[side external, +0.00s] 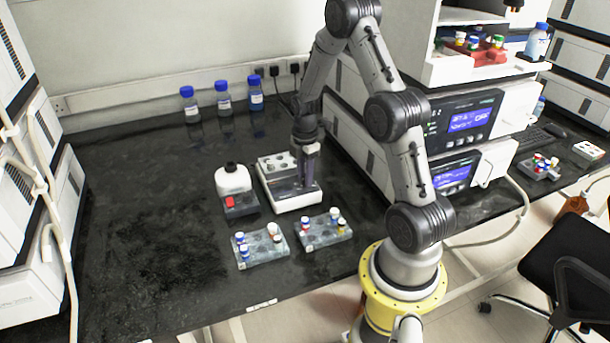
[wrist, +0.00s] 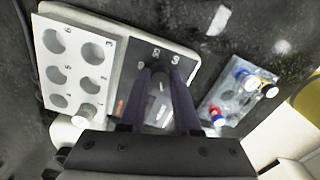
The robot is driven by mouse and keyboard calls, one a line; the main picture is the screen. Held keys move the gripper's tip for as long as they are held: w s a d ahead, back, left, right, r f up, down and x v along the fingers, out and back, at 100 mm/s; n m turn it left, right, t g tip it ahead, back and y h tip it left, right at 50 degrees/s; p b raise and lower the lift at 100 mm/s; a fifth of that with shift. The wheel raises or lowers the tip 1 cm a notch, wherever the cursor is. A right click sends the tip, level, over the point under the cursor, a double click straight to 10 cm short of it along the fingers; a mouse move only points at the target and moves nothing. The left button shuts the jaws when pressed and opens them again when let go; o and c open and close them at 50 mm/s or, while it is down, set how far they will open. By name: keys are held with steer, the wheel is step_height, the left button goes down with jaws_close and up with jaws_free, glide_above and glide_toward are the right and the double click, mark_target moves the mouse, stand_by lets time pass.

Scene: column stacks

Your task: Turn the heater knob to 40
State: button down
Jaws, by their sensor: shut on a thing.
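The heater (side external: 297,201) is a white unit with a plate of round wells and a dark sloped control panel. It also shows in the wrist view (wrist: 185,30), where the dark panel (wrist: 130,60) carries small white marks too blurred to read surely. My gripper (side external: 305,185) points down at the right part of that panel.
A white bottle (side external: 233,180) stands on a dark device left of the heater. Two vial racks (side external: 262,246) (side external: 323,230) sit in front. Several blue-capped bottles (side external: 223,98) stand along the wall. Stacked instruments (side external: 465,115) rise at the right. The left bench is clear.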

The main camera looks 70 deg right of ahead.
steer(key=shift+m, duration=0.4)
steer(key=m, duration=0.4)
steer(key=shift+m, duration=0.4)
steer(key=m, duration=1.2)
steer(key=shift+r+m, duration=0.1)
steer(key=shift+m, duration=0.3)
steer(key=m, duration=0.5)
steer(key=shift+m, duration=0.3)
steer(key=c, duration=0.6)
jaws_free()
